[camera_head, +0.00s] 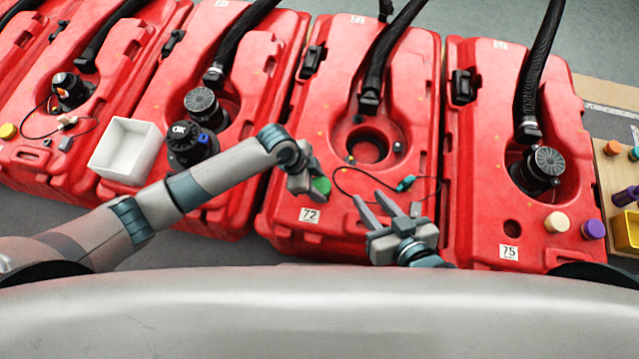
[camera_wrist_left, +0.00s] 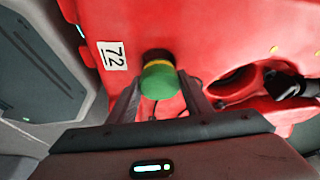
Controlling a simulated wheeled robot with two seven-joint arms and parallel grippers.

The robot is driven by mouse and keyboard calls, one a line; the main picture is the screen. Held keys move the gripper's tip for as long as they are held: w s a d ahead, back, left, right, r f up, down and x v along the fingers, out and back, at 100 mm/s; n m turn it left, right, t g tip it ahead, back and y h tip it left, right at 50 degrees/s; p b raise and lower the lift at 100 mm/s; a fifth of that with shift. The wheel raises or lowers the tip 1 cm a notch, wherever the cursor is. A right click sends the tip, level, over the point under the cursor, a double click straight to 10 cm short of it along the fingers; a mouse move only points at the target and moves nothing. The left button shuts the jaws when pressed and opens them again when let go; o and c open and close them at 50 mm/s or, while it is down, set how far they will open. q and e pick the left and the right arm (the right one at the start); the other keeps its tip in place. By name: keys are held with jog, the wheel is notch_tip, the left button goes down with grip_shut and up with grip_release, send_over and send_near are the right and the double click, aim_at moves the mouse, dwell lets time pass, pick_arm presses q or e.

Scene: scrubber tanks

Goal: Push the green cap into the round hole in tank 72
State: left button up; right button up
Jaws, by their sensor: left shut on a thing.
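Tank 72 (camera_head: 290,205) is red, with a white "72" label that also shows in the left wrist view (camera_wrist_left: 111,55). My left gripper (camera_head: 311,186) is shut on the green cap (camera_head: 321,186), just right of and above the label. In the left wrist view the green cap (camera_wrist_left: 160,88) sits between the fingers. A dark round hole (camera_wrist_left: 157,55) shows partly behind it; the cap hides the rest. I cannot tell whether cap and hole touch. In the head view the gripper hides this hole. My right gripper (camera_head: 378,208) is open and empty over the tank's front right.
A large round opening (camera_head: 368,149) with a black hose lies behind the grippers. A thin dark cable with a teal connector (camera_head: 405,184) lies near my right gripper. Tank 75 (camera_head: 470,190) stands to the right, with loose caps on it. A white bin (camera_head: 125,150) stands left.

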pick_arm(q)
jog(key=shift+f, duration=0.85)
dwell(0.5)
